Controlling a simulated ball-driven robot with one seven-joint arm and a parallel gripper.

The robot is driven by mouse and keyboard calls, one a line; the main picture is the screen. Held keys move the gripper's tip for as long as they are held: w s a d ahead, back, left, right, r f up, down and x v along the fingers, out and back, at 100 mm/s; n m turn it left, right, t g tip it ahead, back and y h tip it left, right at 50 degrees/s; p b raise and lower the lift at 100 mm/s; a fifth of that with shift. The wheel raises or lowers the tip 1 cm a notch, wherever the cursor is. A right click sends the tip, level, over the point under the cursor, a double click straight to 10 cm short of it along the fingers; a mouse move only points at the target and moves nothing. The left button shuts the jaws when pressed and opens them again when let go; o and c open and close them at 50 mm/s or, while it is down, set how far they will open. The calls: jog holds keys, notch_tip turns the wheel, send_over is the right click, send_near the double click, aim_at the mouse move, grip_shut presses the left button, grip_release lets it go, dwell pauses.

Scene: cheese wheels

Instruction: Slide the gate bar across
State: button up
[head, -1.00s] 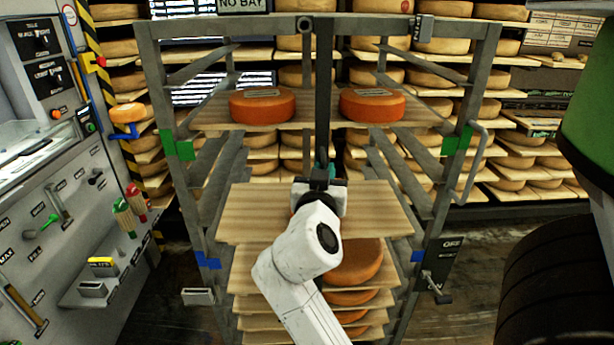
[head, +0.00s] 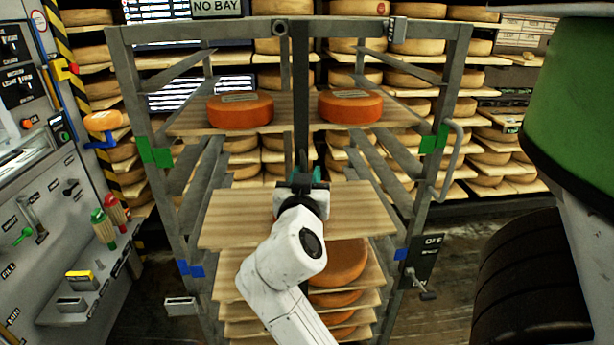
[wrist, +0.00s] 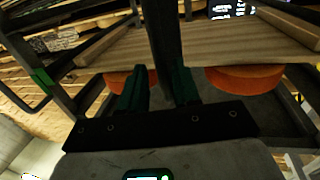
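The gate bar (head: 301,90) is a dark upright bar hanging from the top rail across the front of a grey cheese rack, near its middle. It also shows at the top centre of the wrist view (wrist: 163,35). My gripper (head: 301,176) is at the bar's lower part, in front of a bare wooden shelf. In the wrist view its dark green fingers (wrist: 160,85) stand on either side of the bar, with a gap about the bar's width. They look shut on it, though the contact itself is dark.
The rack's top rail (head: 350,27) carries a latch-like bracket (head: 397,30) right of the bar. Two orange cheese wheels (head: 240,109) (head: 350,105) sit on the upper shelf behind the bar. A tool panel (head: 60,220) stands left, and a green-and-black machine (head: 580,110) right.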

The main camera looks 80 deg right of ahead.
jog(key=s+a+b, duration=0.1)
jog(key=a+b, duration=0.1)
jog(key=a, duration=0.8)
jog(key=shift+s, duration=0.35)
jog(key=shift+f, duration=0.1)
jog(key=w+a+f+n+t+y, duration=0.15)
jog(key=f+n+y, duration=0.25)
jog(key=f, duration=0.6)
jog(key=w+a+f+n+y, duration=0.2)
jog(key=f+n+y, duration=0.2)
jog(key=f, duration=0.5)
jog(key=s+a+f+n+g+y, duration=0.1)
jog(key=s+a+f+n+y, duration=0.2)
jog(key=a+f, duration=0.4)
jog(key=s+a+f+n+g+y, duration=0.2)
jog(key=a+f+y, duration=0.4)
jog(key=f, duration=0.4)
jog(key=s+a+n, duration=0.1)
jog(key=n, duration=0.1)
jog(key=shift+s+a+f+n+y, duration=0.25)
jog(key=shift+n+y, duration=0.05)
jog(key=shift+n, duration=0.1)
